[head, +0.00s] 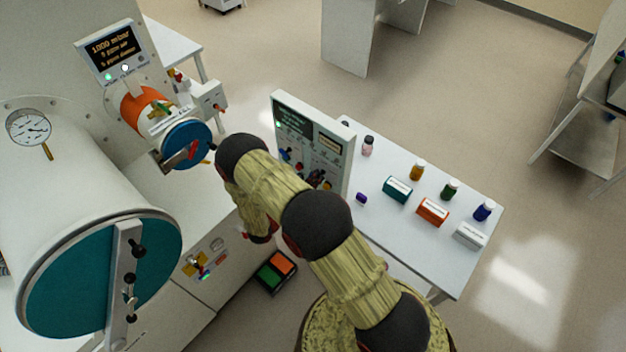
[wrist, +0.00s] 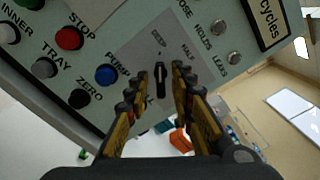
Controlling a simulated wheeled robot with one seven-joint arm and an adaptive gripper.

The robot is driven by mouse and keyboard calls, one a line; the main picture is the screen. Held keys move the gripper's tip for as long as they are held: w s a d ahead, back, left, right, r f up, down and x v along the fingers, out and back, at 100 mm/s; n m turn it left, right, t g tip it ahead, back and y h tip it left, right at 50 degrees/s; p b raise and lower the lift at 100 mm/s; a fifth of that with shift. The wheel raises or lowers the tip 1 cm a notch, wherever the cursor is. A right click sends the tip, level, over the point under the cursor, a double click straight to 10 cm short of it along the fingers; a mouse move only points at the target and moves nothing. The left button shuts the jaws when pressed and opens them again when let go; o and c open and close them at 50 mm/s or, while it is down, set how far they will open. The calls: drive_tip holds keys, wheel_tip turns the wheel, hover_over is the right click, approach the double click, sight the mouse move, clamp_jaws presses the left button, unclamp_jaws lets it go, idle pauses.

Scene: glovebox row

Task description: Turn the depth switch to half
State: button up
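The depth switch (wrist: 160,80) is a small black knob on a grey plate of the control panel (wrist: 125,30). Its long axis looks roughly upright in the wrist view. My gripper (wrist: 159,72) is open, with one fingertip on each side of the knob and a visible gap on both sides. In the head view the panel (head: 333,155) stands upright at the table's left edge; I cannot make out the switch there.
Red STOP (wrist: 69,38), blue PUMP (wrist: 105,75) and black ZERO (wrist: 79,98) buttons lie left of the switch. Metal buttons (wrist: 234,58) lie right. A white table (head: 410,245) with bottles and small boxes stands behind the panel. The glovebox (head: 90,190) is at left.

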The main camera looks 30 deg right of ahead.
clamp_jaws()
idle(0.3)
drive_tip(key=shift+s+m+b, duration=0.1)
drive_tip(key=shift+m+b, duration=2.7)
drive_tip(key=shift+b, duration=0.1)
drive_tip(key=shift+o, duration=0.8)
unclamp_jaws()
drive_tip(key=shift+r, duration=0.1)
